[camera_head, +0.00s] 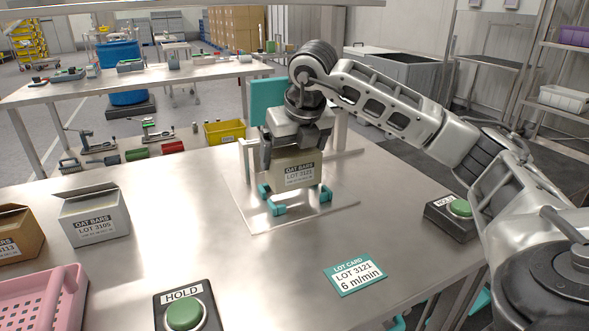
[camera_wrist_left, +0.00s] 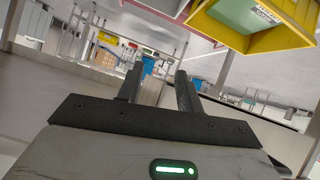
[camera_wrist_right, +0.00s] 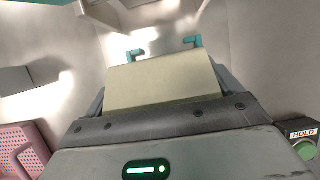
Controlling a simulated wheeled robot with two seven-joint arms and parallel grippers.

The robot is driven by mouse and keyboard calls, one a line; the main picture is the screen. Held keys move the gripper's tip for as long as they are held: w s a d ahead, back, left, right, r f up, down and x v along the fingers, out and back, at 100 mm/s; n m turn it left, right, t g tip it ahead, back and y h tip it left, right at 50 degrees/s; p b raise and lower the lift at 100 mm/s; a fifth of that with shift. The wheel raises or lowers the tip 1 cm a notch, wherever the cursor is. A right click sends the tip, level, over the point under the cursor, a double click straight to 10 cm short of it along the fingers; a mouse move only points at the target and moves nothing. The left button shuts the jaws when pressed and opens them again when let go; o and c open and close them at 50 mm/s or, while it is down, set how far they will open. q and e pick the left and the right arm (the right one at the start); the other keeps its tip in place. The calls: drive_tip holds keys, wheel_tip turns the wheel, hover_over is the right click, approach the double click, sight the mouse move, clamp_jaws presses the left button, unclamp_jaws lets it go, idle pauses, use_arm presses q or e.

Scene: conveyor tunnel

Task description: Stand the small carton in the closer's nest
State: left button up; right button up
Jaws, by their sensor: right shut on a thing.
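The small carton (camera_head: 296,172), pale with an OAT BARS label whose lot number looks like 3121, is upright at the closer. My right gripper (camera_head: 292,150) is shut on it from above; the carton also shows between the fingers in the right wrist view (camera_wrist_right: 160,82). The closer's nest has teal corner stops (camera_head: 277,209) on a clear base plate (camera_head: 335,203). The carton's lower edge is just behind and above the front stops; I cannot tell whether it touches the plate. My left gripper (camera_wrist_left: 160,92) shows only in its wrist view, fingers apart and empty.
An open OAT BARS LOT 3105 carton (camera_head: 95,215), a brown carton (camera_head: 18,234) and a pink basket (camera_head: 42,300) stand at left. HOLD buttons (camera_head: 185,314) (camera_head: 460,208) and a lot card (camera_head: 355,273) are near the front and right. The middle-left tabletop is clear.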

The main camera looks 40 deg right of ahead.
sight(295, 170)
drive_tip(key=shift+w+d+f, duration=0.1)
drive_tip(key=shift+d+f, duration=0.05)
drive_tip(key=shift+f, duration=0.8)
drive_tip(key=shift+d+f, duration=0.15)
drive_tip(key=shift+f, duration=0.8)
drive_tip(key=shift+f+b, duration=0.2)
drive_tip(key=shift+b, duration=0.15)
drive_tip(key=o, duration=1.1)
drive_tip(key=p+v, duration=0.1)
drive_tip(key=v, duration=1.1)
drive_tip(key=shift+r, duration=0.25)
